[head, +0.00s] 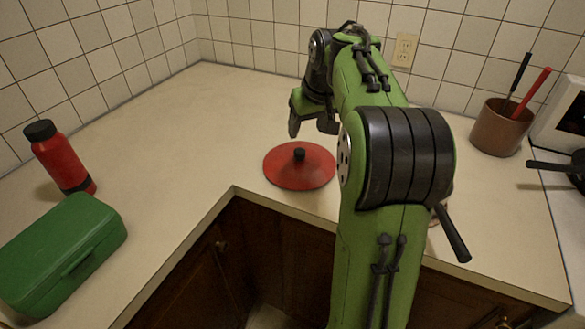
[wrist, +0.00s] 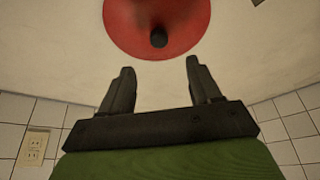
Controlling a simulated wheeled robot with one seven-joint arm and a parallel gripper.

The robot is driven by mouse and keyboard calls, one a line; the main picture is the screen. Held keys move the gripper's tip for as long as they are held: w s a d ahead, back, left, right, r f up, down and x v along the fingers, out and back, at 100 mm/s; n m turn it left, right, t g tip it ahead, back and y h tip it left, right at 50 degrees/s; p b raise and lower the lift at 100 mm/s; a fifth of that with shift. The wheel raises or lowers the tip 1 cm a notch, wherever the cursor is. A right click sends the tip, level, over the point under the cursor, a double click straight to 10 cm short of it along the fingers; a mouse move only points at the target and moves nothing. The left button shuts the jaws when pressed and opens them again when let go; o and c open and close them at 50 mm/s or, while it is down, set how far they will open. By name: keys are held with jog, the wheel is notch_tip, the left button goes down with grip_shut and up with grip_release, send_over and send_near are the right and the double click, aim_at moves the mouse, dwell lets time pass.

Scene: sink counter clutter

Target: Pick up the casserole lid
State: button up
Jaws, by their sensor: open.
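The casserole lid (head: 283,172) is a round red disc with a black knob (head: 300,154). It lies flat on the cream counter, near the inner corner of the counter's front edge. In the wrist view the lid (wrist: 125,25) is at the top centre, cut off by the frame edge, with its knob (wrist: 159,39) toward me. My gripper (head: 312,130) is open and empty, above and behind the lid in the head view. In the wrist view its two dark fingers (wrist: 160,82) are spread apart, and the lid is beyond their tips. They do not touch the lid.
A red bottle (head: 62,160) and a green box (head: 65,252) stand at left. A brown crock (head: 499,128) with utensils is at right, beside a dark pan (head: 575,170). Something with a dark handle (head: 452,233) is partly hidden behind my arm. The counter left of the lid is clear.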

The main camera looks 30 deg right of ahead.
jog(key=b, duration=0.1)
send_over(300, 151)
jog(key=s, duration=0.2)
jog(key=f, duration=0.4)
jog(key=shift+s+a+f, duration=0.1)
jog(key=shift+a+f, duration=0.2)
jog(key=shift+f, duration=0.1)
jog(key=b+x, duration=0.3)
jog(key=x, duration=0.2)
jog(key=shift+f, duration=0.2)
jog(key=shift+r, duration=0.2)
jog(key=shift+c, duration=0.4)
grip_shut()
